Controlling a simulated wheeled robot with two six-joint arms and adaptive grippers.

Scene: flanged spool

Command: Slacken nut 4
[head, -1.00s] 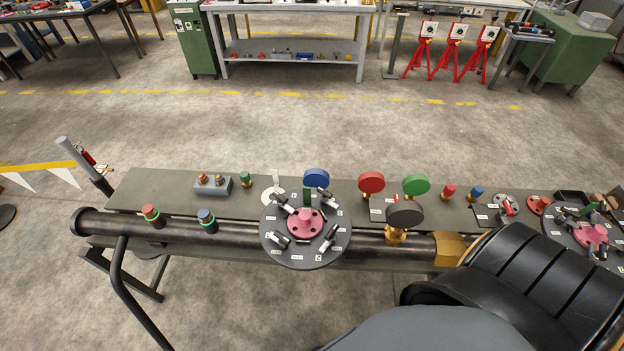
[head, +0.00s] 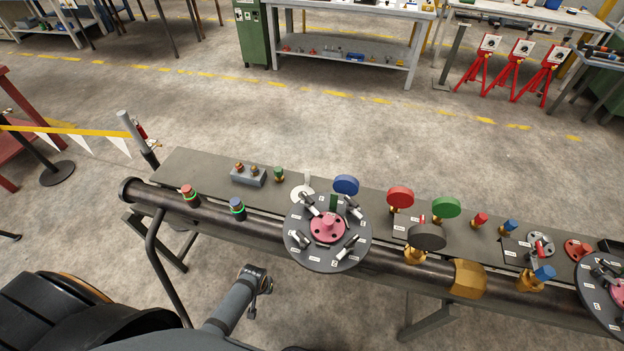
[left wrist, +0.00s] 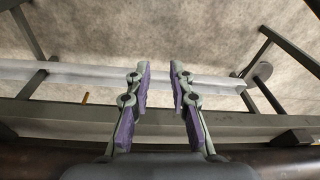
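A round dark disc (head: 298,256) with a pink flanged hub (head: 327,228) sits at the pipe in the middle of the head view. Several grey-and-black bolt-like pieces stand around the hub, with small white labels on the disc. The label numbers are too small to read, so I cannot tell which piece is nut 4. An arm of mine reaches up from the bottom of the head view and ends short of the disc. In the left wrist view my left gripper (left wrist: 160,88) is open and empty, its purple pads apart, over floor and bench framing. My right gripper is not in view.
A second disc (head: 600,298) is cut off at the right edge.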

